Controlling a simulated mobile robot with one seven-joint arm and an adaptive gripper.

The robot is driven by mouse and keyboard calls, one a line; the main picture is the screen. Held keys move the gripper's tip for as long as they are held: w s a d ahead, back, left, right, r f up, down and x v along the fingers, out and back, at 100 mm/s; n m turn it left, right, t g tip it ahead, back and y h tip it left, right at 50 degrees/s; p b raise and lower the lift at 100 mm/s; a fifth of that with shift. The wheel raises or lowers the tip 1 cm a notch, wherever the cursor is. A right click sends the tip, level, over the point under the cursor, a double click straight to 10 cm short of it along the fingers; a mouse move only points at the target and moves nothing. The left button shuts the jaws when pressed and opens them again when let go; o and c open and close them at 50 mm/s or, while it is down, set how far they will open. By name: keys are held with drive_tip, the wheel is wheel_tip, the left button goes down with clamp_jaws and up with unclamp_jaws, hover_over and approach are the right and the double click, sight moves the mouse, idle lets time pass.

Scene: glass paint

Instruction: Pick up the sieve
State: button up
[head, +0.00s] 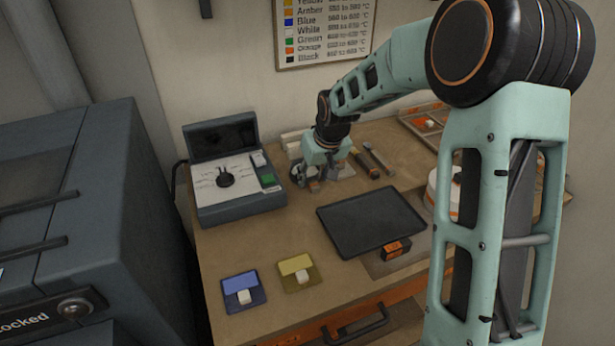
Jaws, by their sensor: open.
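My gripper (314,181) points down over the back of the wooden workbench, just right of the dark instrument box. Its fingers are open and low, close around or over a small brownish piece whose outline is partly hidden by them. I cannot tell whether they touch it. I cannot make out a sieve for certain. A pale mat lies behind and right of the fingers, and two slim tools, one brown-handled (364,164) and one dark (379,158), lie on the bench further right.
The dark instrument box (241,212) with raised lid stands left of my gripper. A black tray (372,222) lies in front, with an orange block (396,249) beside it. Blue (243,291) and yellow (300,272) pads lie near the front edge. My arm hides part of a white round item (430,190).

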drive_tip(key=shift+x, duration=1.1)
clamp_jaws()
drive_tip(key=shift+r, duration=0.1)
